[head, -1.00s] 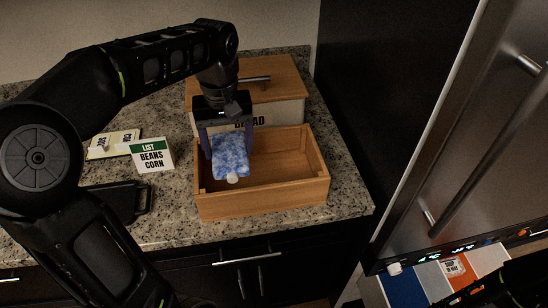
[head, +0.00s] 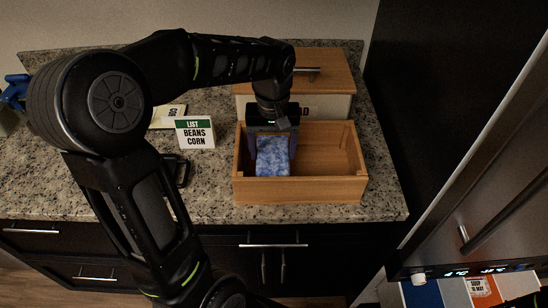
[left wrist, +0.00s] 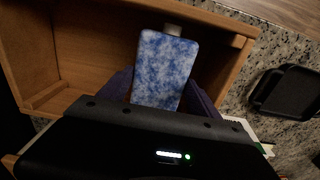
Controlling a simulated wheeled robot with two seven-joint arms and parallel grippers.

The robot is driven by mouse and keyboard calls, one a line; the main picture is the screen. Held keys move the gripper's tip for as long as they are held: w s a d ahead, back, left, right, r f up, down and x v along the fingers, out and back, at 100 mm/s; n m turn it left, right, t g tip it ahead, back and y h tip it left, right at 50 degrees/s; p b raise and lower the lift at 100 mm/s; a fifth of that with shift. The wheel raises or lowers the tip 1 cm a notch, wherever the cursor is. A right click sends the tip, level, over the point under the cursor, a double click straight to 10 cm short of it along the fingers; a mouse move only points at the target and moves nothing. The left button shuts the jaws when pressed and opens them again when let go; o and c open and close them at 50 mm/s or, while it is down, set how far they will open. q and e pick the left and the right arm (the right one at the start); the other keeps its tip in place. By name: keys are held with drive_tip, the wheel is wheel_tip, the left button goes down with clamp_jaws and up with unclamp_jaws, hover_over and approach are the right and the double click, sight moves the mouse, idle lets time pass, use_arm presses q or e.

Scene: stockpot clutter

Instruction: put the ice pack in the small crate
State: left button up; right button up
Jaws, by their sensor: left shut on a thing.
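The ice pack (head: 273,156) is a blue and white mottled slab with a pale cap. My left gripper (head: 272,143) is shut on it and points down over the left part of the small wooden crate (head: 305,189). The pack's lower end is below the crate's rim in the head view, behind the front wall. Whether it touches the crate floor I cannot tell. In the left wrist view the ice pack (left wrist: 165,68) sits between the fingers, with the crate's inside (left wrist: 90,45) around it. My right gripper is not in view.
A wooden bread box (head: 325,75) stands right behind the crate. A list card (head: 195,133) reading beans and corn stands to the left on the granite counter (head: 100,190). A dark tray (left wrist: 288,92) lies near the crate. A steel appliance (head: 490,180) is at the right.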

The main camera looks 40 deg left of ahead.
sight(273, 153)
use_arm(q)
drive_tip(key=shift+f, duration=1.85)
drive_tip(key=shift+f, duration=0.2)
drive_tip(key=o, duration=1.7)
drive_tip(key=shift+r, duration=0.1)
wheel_tip(273, 153, up, 12)
drive_tip(key=shift+r, duration=0.15)
